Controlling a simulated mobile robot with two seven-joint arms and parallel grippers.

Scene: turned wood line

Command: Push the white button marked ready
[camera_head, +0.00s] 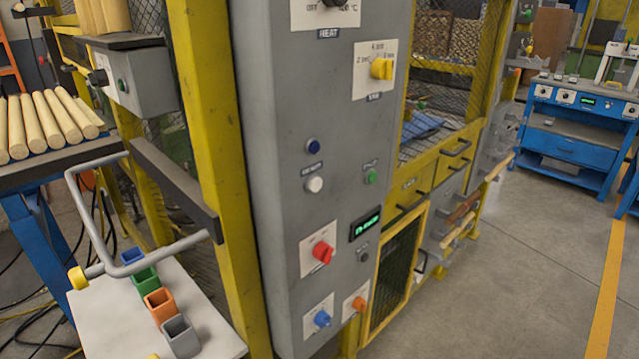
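A round white button (314,184) sits on the front of a tall grey control cabinet (270,200), near the middle of the view. A small label (312,170) is just above it, too small to read surely. A dark blue button (313,146) is above that label. The white button is unobstructed, with nothing touching it. Neither of my grippers is in view.
Right of the white button are a green button (371,177) and a lit display (366,223). A red knob (322,252) is below, a yellow knob (381,69) above. A trolley (205,315) with coloured bins stands left. Floor at right is clear.

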